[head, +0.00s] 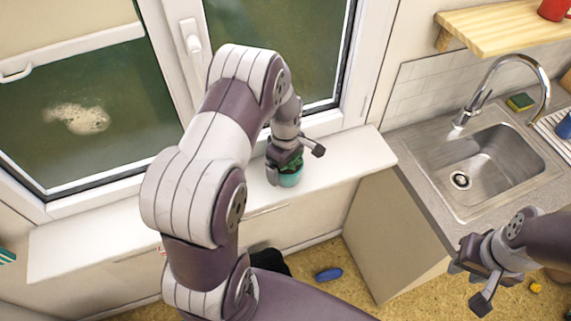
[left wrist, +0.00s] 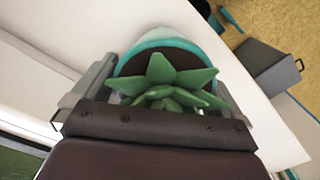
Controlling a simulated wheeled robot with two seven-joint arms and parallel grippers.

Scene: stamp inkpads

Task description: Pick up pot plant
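The pot plant is a green succulent (left wrist: 165,85) in a teal and white pot (head: 291,179) on the white windowsill (head: 350,160). My left gripper (head: 294,163) is over the plant from above. In the left wrist view its fingers stand on either side of the pot (left wrist: 165,46), close to its rim. I see no clear contact on both sides, and the lower pot is partly hidden. My right gripper (head: 468,285) is open and empty at the lower right, above the floor.
The window stands behind the sill. A counter with a sink (head: 485,170), a faucet (head: 490,85) and a sponge (head: 520,102) is on the right. A blue object (head: 328,274) lies on the floor. The sill right of the plant is clear.

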